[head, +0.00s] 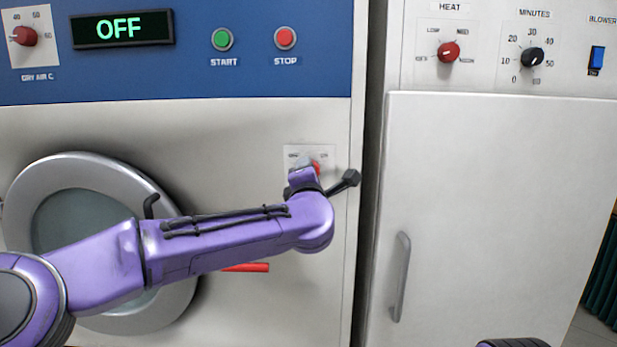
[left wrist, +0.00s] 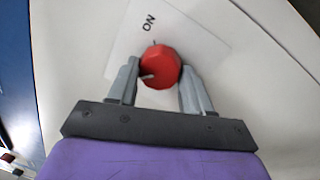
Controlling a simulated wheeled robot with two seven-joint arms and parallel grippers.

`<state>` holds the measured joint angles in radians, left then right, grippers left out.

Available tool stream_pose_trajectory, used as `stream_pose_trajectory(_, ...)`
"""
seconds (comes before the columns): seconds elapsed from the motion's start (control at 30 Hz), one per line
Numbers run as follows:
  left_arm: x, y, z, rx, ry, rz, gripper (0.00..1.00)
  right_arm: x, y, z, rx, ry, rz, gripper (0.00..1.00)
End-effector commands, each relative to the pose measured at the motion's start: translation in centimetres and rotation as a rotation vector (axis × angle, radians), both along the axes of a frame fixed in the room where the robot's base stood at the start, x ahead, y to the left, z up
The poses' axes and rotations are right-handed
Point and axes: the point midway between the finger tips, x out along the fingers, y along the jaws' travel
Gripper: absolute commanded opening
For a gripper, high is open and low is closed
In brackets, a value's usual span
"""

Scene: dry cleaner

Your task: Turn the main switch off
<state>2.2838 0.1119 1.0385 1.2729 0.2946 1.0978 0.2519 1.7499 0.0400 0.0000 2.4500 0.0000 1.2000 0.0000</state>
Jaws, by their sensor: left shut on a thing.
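The main switch is a red rotary knob (left wrist: 161,66) on a white label plate (left wrist: 125,45) with the word ON readable in the left wrist view. In the head view the knob (head: 315,166) shows on the machine's lower front panel, partly hidden by my left wrist. My left gripper (left wrist: 158,85) has its two grey fingers on either side of the knob and is shut on it. A white pointer mark shows on the knob's side near the left finger. The machine's display (head: 122,29) reads OFF in green. My right gripper is not in view.
A round door (head: 25,190) is behind my left arm, with a red bar handle (head: 245,267) below the arm. Green START (head: 222,39) and red STOP (head: 285,38) buttons sit above. A cabinet (head: 500,200) with a grey handle (head: 400,277) stands at right.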

Motion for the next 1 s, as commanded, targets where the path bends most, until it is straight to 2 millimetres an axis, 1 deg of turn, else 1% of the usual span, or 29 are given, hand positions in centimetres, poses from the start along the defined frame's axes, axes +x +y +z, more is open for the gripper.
stream_pose_trajectory(0.03,0.0,-0.1,-0.1,-0.001,0.002,-0.001,0.53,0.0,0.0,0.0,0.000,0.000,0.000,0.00)
stream_pose_trajectory(0.07,0.0,-0.1,-0.1,-0.001,0.003,-0.001,0.62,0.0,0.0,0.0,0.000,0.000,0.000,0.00)
stream_pose_trajectory(0.1,0.0,-0.1,-0.1,-0.001,0.002,-0.001,0.75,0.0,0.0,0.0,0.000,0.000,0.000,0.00)
stream_pose_trajectory(0.37,0.0,0.0,-0.1,0.000,0.001,0.000,0.75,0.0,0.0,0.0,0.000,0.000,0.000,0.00)
stream_pose_trajectory(0.47,-0.6,0.0,-0.2,0.000,0.000,-0.001,0.75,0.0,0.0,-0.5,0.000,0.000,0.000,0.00)
stream_pose_trajectory(0.57,-2.5,0.0,-0.6,0.000,-0.002,-0.002,0.75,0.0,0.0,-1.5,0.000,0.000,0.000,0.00)
stream_pose_trajectory(0.7,-6.0,-0.1,-1.0,0.002,-0.003,-0.003,0.75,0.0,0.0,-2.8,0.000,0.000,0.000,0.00)
stream_pose_trajectory(0.8,-8.1,-0.1,-1.2,0.001,-0.001,-0.002,0.75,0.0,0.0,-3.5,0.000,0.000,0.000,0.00)
stream_pose_trajectory(0.9,-9.6,-0.1,-1.2,0.000,-0.001,-0.002,0.75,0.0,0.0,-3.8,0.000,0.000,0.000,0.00)
stream_pose_trajectory(1.0,-10.4,-0.1,-1.2,0.000,0.002,-0.001,0.75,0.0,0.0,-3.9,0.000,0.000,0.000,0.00)
